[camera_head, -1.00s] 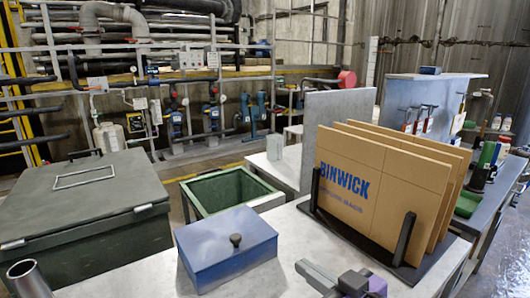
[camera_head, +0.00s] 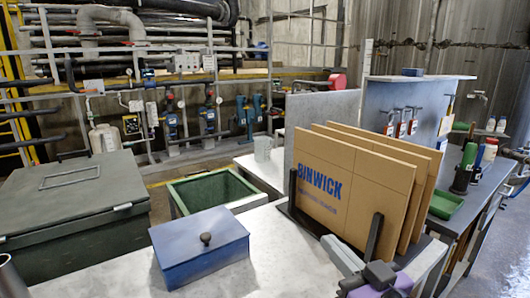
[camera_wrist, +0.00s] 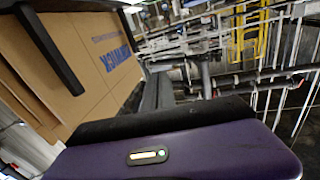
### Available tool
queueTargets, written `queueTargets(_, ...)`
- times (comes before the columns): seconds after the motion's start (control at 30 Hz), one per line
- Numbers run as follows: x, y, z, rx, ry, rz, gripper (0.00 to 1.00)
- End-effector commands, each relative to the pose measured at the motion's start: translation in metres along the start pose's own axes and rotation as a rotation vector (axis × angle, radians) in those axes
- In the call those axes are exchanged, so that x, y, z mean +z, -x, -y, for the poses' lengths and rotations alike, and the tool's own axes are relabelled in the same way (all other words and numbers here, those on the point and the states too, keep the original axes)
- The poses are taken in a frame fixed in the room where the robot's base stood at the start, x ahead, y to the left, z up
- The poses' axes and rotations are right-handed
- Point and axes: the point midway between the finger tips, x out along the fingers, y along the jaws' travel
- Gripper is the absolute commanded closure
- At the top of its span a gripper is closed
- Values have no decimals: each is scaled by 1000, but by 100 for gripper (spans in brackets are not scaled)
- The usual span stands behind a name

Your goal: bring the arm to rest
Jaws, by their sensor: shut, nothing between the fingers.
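My gripper (camera_head: 333,244) shows at the bottom of the head view, with grey fingers and a purple wrist part behind them. Its fingers are shut with nothing between them. It is above the grey table, in front of the rack of cardboard sheets (camera_head: 340,188), one marked BINWICK. In the wrist view my gripper's grey fingers (camera_wrist: 158,92) point away over the purple housing, and the cardboard (camera_wrist: 75,60) with a black rack post fills the left side. I cannot tell how close the fingers are to the rack.
A blue lidded box (camera_head: 200,248) stands on the table left of my gripper. Behind it is an open green bin (camera_head: 205,190); a large dark green chest (camera_head: 70,205) is at the left. Bottles and a green tray (camera_head: 446,205) are on the right bench. The table between blue box and rack is clear.

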Motion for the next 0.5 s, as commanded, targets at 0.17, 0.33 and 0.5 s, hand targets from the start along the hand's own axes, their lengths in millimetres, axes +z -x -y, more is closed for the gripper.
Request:
queueTargets(0.17, 2, 21, -16, 102, -50, -74, 100)
queueTargets(0.33, 14, 52, -27, 202, -93, -130, 100)
queueTargets(0.5, 37, 101, -30, 314, -123, -164, 100)
